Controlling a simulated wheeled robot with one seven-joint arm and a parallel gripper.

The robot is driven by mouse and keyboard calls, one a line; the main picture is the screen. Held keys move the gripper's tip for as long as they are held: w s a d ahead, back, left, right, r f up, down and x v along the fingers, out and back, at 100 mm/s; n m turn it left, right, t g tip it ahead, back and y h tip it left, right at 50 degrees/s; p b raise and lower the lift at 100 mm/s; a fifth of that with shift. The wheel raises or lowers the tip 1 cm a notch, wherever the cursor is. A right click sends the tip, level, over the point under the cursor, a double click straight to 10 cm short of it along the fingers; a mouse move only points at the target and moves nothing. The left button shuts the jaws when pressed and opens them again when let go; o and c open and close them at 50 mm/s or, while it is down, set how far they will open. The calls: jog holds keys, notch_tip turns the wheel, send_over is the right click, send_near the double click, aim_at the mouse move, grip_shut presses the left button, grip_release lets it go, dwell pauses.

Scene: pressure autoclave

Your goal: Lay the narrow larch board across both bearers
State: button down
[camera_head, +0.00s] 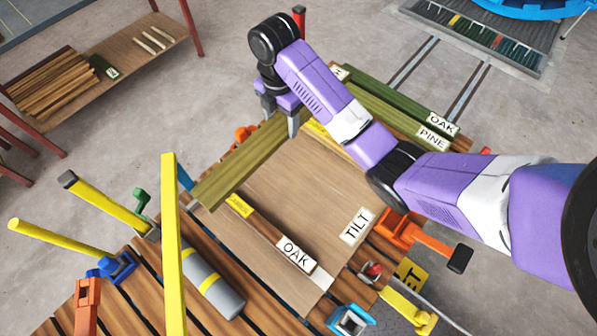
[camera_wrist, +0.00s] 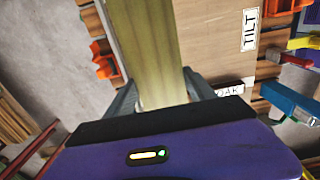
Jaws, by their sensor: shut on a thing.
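My gripper (camera_head: 280,120) is shut on a long greenish-yellow board (camera_head: 238,165), close to its far end. No label on this board shows, so I cannot read its wood. The board slants down to the left over the left edge of a brown panel marked TILT (camera_head: 300,195); in the wrist view it runs away between the fingers (camera_wrist: 150,50). I cannot tell whether it touches anything below. A dark brown strip marked OAK (camera_head: 268,238), with a yellow tag, lies along the panel's near side. I cannot tell for sure which pieces are the bearers.
Green boards marked OAK and PINE (camera_head: 405,112) lie at the back right of the slatted table. A shelf with stacked wood (camera_head: 60,85) is at the far left.

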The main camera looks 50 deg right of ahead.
jog(key=shift+f+b, duration=3.4)
jog(key=shift+f, duration=6.45)
jog(key=shift+f, duration=0.15)
jog(key=shift+c, duration=1.6)
grip_release()
jog(key=shift+f, duration=0.1)
notch_tip(320, 180, up, 12)
jog(key=shift+r, duration=0.25)
